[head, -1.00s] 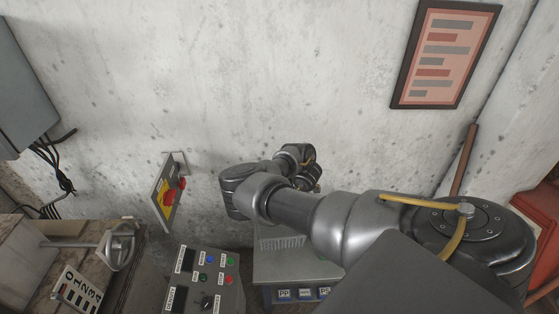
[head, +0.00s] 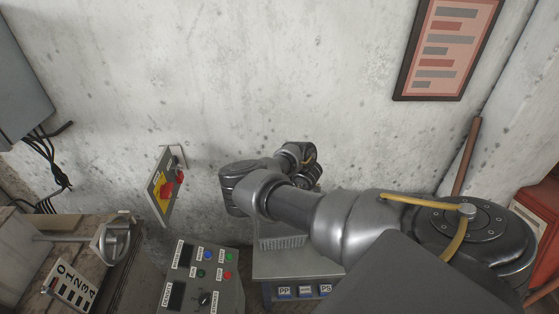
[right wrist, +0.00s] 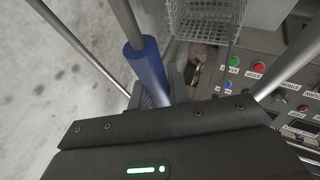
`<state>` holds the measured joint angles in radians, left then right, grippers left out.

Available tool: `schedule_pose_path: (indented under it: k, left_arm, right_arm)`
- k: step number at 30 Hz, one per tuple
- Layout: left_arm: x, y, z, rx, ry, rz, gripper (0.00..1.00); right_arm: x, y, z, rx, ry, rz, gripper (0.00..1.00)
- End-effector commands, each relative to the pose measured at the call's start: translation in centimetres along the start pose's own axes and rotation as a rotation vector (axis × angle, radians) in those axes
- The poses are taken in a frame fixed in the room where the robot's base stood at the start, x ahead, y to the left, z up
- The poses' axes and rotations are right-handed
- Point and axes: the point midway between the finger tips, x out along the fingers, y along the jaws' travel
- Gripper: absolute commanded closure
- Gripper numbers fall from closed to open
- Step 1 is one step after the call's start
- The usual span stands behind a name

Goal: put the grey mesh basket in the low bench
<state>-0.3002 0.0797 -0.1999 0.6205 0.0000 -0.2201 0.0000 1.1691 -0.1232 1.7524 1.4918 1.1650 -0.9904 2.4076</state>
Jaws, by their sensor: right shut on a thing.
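The grey mesh basket (head: 284,241) shows only in part in the head view, below my right forearm and against the top of the low bench (head: 300,267). I cannot tell there whether it touches the bench. In the right wrist view the wire basket (right wrist: 203,20) is at the top, beyond the fingers. My right gripper (right wrist: 165,92) is shut on a blue sleeve (right wrist: 146,72) on a metal rod, which I take for the basket's handle. Its join to the basket is not shown. In the head view the right fingers are hidden behind the arm. My left gripper is not in view.
A control console (head: 207,275) with buttons stands just left of the bench. A switch box (head: 166,187) with a red knob sticks out from the wall (head: 270,70). A wooden table (head: 70,240) with a metal scoop is at left. A red object (head: 540,215) is at far right.

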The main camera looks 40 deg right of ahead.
Motion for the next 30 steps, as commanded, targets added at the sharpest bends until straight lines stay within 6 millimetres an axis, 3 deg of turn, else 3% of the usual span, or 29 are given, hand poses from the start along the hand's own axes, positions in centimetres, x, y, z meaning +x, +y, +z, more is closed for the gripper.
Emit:
schedule_pose_path:
  k: [14,15,20,30]
  left_arm:
    - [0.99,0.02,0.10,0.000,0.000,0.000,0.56]
    - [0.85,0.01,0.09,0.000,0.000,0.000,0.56]
    - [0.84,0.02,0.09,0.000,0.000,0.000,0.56]
    - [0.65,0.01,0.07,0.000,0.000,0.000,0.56]
  right_arm:
    - [0.67,-0.34,0.28,0.001,0.000,0.001,1.00]
    - [0.56,-0.28,0.23,0.000,0.000,0.001,0.77]
    - [0.57,-0.31,0.23,0.000,0.000,0.001,0.56]
    - [0.12,-0.35,0.28,0.001,-0.001,-0.001,0.56]
